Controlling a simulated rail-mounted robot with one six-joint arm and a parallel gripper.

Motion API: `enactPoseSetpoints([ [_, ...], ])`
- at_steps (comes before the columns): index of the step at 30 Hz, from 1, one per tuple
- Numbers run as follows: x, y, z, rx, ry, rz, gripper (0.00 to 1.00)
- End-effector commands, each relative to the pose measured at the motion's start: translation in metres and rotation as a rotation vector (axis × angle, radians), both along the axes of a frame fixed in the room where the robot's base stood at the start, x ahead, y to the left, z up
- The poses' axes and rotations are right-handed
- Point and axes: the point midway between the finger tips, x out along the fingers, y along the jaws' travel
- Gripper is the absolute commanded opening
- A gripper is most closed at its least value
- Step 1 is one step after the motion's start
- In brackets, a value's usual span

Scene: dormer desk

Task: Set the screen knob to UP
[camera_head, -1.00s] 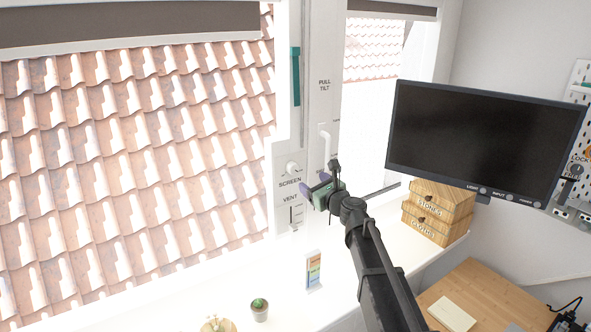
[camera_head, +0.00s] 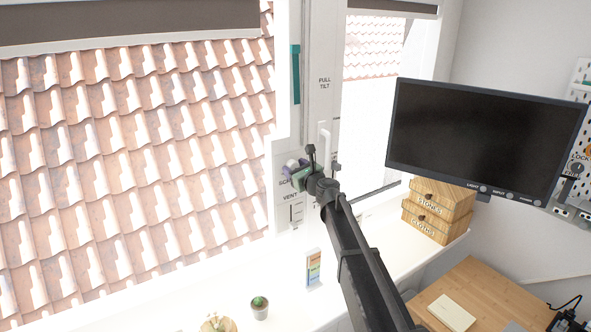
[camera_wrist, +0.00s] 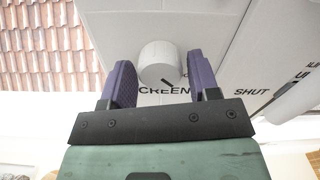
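The screen knob (camera_wrist: 160,62) is a white round knob on the white window post, with the SCREEN label partly hidden below it. In the wrist view a dark pointer mark shows at its lower edge. My gripper (camera_wrist: 160,80) is open, with one purple finger on each side of the knob and visible gaps between fingers and knob. In the head view my gripper (camera_head: 292,168) is at the post and covers part of the knob and its label. No UP label is readable in either view.
The VENT slider (camera_head: 296,212) is just below the knob. A white handle (camera_head: 324,143) stands to the right on the post. A monitor (camera_head: 485,138) and wooden drawers (camera_head: 437,208) are farther right. A cactus (camera_head: 260,307) and a small colour-striped card (camera_head: 313,268) stand on the sill.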

Motion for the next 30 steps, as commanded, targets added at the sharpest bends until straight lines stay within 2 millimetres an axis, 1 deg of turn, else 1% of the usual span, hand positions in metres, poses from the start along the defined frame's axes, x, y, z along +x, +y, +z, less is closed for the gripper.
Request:
enactPoseSetpoints([
  [1,0.0001,-0.0001,0.0,0.0,0.0,0.0,0.48],
  [6,-0.0002,-0.0001,0.0,0.0,0.0,0.0,0.22],
  [7,-0.0002,-0.0001,0.0,0.0,0.0,0.0,0.2],
  [14,-0.0002,-0.0002,0.0,-0.014,-0.01,0.0,0.2],
  [20,-0.0003,-0.0001,0.0,-0.069,-0.053,0.0,0.2],
  [30,-0.0004,-0.0001,-0.0001,-0.279,-0.213,0.001,0.2],
])
